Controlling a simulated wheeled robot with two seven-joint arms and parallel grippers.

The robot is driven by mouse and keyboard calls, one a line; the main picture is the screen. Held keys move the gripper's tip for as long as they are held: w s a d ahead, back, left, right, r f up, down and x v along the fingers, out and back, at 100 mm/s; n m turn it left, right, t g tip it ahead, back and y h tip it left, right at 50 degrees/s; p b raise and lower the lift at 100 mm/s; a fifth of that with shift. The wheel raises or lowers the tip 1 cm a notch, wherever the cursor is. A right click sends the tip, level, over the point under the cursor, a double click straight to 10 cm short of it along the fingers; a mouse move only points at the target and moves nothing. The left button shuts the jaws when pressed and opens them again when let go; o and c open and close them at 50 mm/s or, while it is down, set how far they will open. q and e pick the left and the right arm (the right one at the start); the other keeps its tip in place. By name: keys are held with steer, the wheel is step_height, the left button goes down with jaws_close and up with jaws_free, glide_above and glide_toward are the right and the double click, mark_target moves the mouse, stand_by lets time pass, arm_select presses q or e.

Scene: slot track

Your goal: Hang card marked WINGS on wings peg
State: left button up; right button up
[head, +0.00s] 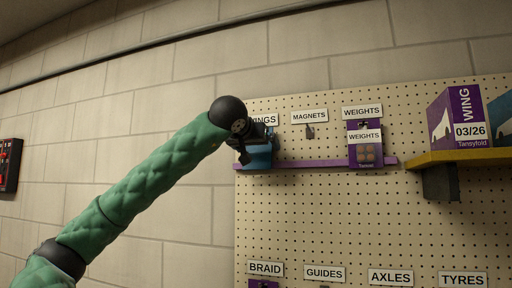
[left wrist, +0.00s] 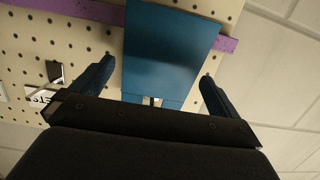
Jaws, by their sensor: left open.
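A blue card (head: 258,160) is at the pegboard's top left, just under the WINGS label (head: 266,119), whose left end is hidden by my gripper. In the left wrist view the blue card (left wrist: 170,45) lies between the two fingers, with a visible gap on each side. Its marking cannot be read. My left gripper (head: 244,152) is open in front of the card; it also shows in the left wrist view (left wrist: 157,70). The wings peg is hidden behind my gripper, so I cannot tell how the card sits on it. My right gripper is not in view.
A purple strip (head: 320,163) runs below the top row. The MAGNETS peg (head: 310,131) is bare; a purple WEIGHTS card (head: 365,150) hangs to its right. A yellow shelf (head: 470,157) holds a purple WING box (head: 458,118). The pegboard's middle (head: 340,215) is clear.

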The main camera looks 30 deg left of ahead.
arm_select(q)
steer(key=shift+s+d+f, duration=0.1)
steer(key=shift+s, duration=0.2)
steer(key=b+v, duration=0.4)
steer(key=v, duration=0.3)
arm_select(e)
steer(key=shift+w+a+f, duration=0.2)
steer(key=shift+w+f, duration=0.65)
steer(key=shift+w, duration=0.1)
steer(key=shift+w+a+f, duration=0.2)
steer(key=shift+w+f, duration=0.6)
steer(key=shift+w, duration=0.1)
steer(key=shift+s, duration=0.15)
